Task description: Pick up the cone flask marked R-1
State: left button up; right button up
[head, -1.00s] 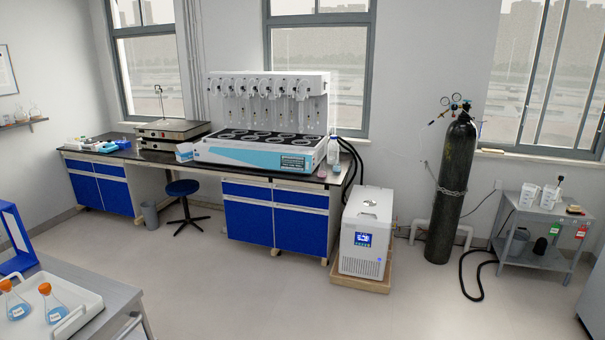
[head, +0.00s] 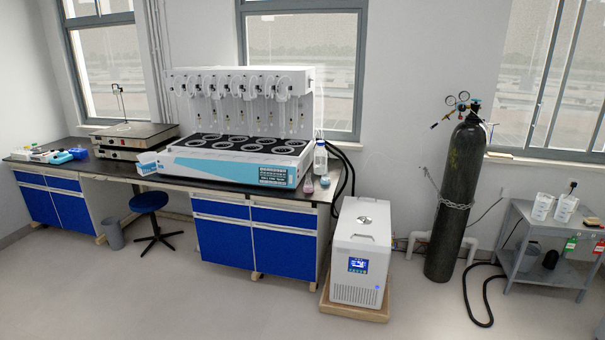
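Two small flasks stand at the right end of the black-topped bench (head: 150,190): a pinkish flask (head: 309,185) and a bluish flask (head: 325,182). They are too small for me to read any marking, so I cannot tell whether either is R-1. A clear bottle (head: 320,158) stands just behind them. Neither of my grippers is in view.
A multi-position distiller (head: 240,160) stands on the bench, with a hotplate (head: 125,138) to its left. A blue stool (head: 149,202) is before the bench. A white chiller (head: 360,255), gas cylinder (head: 458,195) and grey cart (head: 540,240) stand right. The front floor is clear.

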aim_at(325, 180)
jog(key=i, duration=3.25)
